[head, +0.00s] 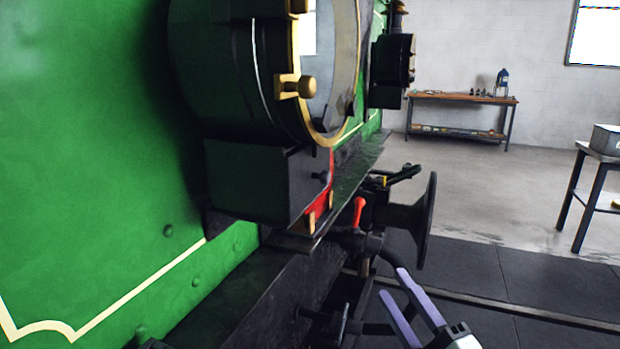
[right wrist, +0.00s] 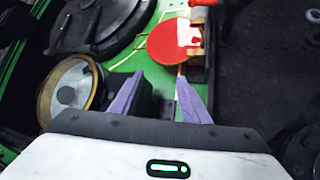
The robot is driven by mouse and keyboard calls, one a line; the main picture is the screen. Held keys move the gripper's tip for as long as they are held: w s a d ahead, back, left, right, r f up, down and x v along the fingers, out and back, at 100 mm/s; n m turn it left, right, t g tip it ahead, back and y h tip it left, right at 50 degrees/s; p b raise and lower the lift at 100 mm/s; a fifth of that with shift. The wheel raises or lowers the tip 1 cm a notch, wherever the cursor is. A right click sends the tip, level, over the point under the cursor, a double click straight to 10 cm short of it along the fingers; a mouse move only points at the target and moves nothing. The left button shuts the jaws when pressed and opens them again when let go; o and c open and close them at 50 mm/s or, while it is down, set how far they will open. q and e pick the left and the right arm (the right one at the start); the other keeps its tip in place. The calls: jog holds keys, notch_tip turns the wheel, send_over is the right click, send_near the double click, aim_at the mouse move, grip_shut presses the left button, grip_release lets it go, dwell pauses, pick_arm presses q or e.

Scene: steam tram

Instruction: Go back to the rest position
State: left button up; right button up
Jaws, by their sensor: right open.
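My right gripper (head: 412,303) is at the lower right of the head view, with its two purple fingers apart and nothing between them. It is in front of the tram's front end, below the buffer. In the right wrist view my right gripper (right wrist: 160,97) also shows open and empty. The green steam tram (head: 100,150) fills the left and middle of the head view. My left gripper does not show; only a small dark part is at the bottom edge of the head view.
A black buffer (head: 428,220) and a red lever (head: 359,211) stand close above my right gripper. A round brass-rimmed door (head: 338,120) is higher up. A workbench (head: 460,98) is at the back wall, and a metal table (head: 585,155) at the right. The floor between is clear.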

jog(key=s+f+m+g+h, duration=0.25)
jog(key=s+f+m, duration=0.3)
jog(key=f, duration=0.35)
jog(key=s+d+f+m+g+h, duration=0.1)
jog(key=s+f+m+g, duration=0.25)
jog(key=s+f, duration=0.4)
jog(key=s+f+m+g+h, duration=0.2)
jog(key=s+f+m, duration=0.3)
jog(key=f, duration=0.5)
jog(key=s+f+m+g, duration=0.3)
jog(key=s+f, duration=0.3)
jog(key=s, duration=0.4)
jog(key=shift+s+a+f+m, duration=0.3)
jog(key=shift+s+a+f, duration=0.05)
jog(key=shift+f, duration=0.05)
jog(key=shift+c, duration=0.2)
